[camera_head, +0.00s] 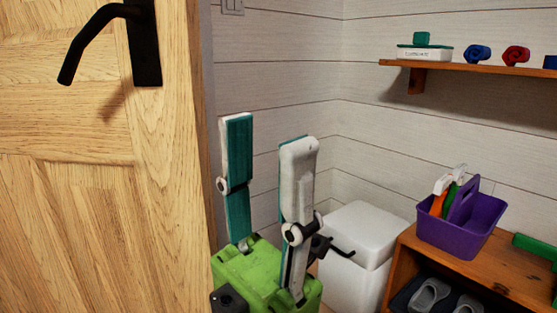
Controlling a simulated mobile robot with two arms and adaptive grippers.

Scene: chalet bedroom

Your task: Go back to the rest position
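My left gripper (267,132) stands upright at the bottom centre, with a lime-green body and two long white and teal fingers. The fingers are wide apart with nothing between them, so it is open. It is right of the wooden door (60,200) and its edge; no contact with the door shows. My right gripper is not in view.
The door has a black handle (90,40). A white bin (355,225) stands behind my gripper. Right of it, a wooden cabinet (490,268) bears a purple caddy (455,235); shoes (430,295) sit inside. A wall shelf (470,68) holds small items.

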